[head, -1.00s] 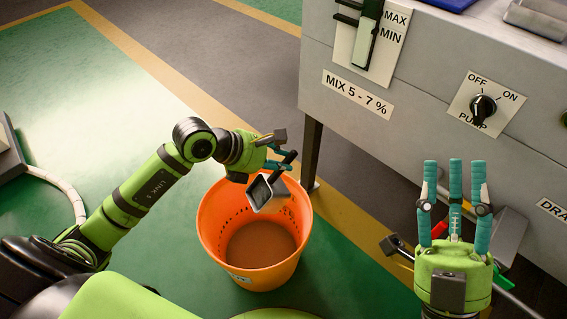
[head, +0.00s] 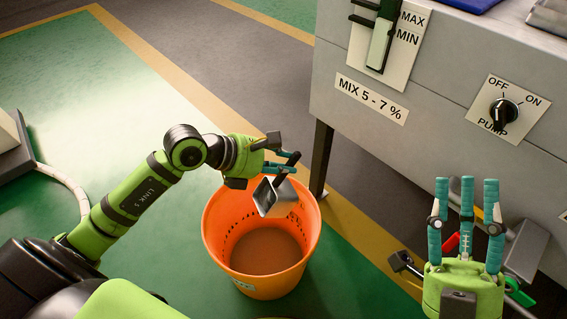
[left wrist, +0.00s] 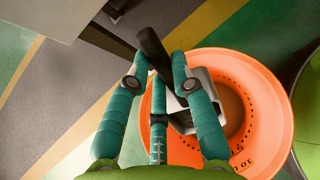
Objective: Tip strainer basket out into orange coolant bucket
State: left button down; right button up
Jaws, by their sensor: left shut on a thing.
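The strainer basket (head: 277,197) is a small grey metal box with a dark handle. My left gripper (head: 285,164) is shut on the handle and holds the basket tilted over the mouth of the orange coolant bucket (head: 217,262). In the left wrist view the fingers (left wrist: 160,75) close around the dark handle, and the basket (left wrist: 205,82) shows behind them above the bucket (left wrist: 272,140). Brownish liquid or matter lies in the bucket's bottom. The basket's inside is mostly hidden. My right gripper (head: 466,195) points upward with its fingers apart and empty, right of the bucket.
A grey machine cabinet (head: 430,120) with a pump switch (head: 503,112) and a level gauge (head: 380,45) stands behind and right of the bucket. Its dark leg (head: 320,160) is close to the bucket's rim.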

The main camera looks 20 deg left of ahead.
pick_arm(q)
jog(key=shift+s+a+f+b, duration=0.2)
jog(key=shift+s+a+b, duration=0.1)
jog(key=shift+b, duration=0.75)
jog(key=shift+s+a+r+t+h+b, duration=0.3)
jog(key=shift+t+h+b, duration=0.1)
jog(key=shift+t+b, duration=0.15)
jog(key=shift+r, duration=0.25)
jog(key=s+a+t+h+b, duration=0.1)
jog(key=b, duration=0.2)
jog(key=shift+s+r, duration=0.15)
jog(key=shift+r, duration=0.05)
